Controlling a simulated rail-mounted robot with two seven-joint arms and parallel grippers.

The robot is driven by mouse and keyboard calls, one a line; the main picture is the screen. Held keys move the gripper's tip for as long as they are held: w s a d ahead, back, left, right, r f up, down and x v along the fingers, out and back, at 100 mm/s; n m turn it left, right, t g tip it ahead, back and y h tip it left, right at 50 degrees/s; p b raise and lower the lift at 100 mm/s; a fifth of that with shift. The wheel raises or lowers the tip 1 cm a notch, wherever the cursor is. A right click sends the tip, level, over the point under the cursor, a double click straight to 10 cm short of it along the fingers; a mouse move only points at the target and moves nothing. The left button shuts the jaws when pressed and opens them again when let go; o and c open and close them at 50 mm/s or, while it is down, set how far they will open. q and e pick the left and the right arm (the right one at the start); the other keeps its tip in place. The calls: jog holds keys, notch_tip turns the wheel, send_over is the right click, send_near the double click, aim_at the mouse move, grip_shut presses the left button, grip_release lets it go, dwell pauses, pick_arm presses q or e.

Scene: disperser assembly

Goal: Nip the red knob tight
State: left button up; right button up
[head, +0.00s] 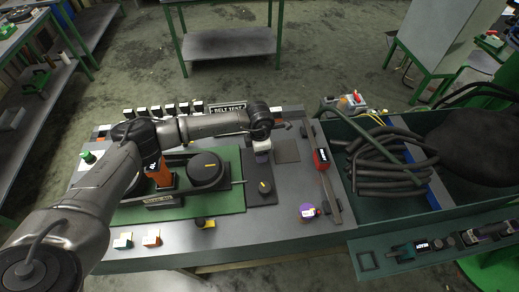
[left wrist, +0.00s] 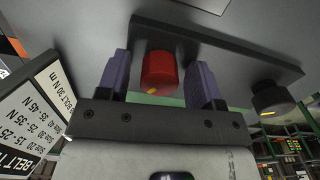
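The red knob (left wrist: 159,73) is a short cylinder with a small yellow mark, mounted on a dark plate (left wrist: 215,52). It shows in the left wrist view, between the two purple fingers of my left gripper (left wrist: 160,80). There is a gap on both sides of the knob, so the gripper is open around it and not touching. In the head view my left gripper (head: 262,155) is over the far part of the dark plate (head: 262,198) and hides the red knob. My right gripper is not in view.
A black knob (left wrist: 271,97) stands on the same plate, and also shows in the head view (head: 265,187). A green board with a round black part (head: 206,171) is left of the plate. A red-handled tool (head: 321,158) and a purple roll (head: 308,211) lie to the right.

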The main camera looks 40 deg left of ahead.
pick_arm(q)
jog(key=shift+r, duration=0.2)
notch_tip(320, 180, up, 13)
jog(key=shift+r, duration=0.2)
dwell(0.4)
dwell(0.5)
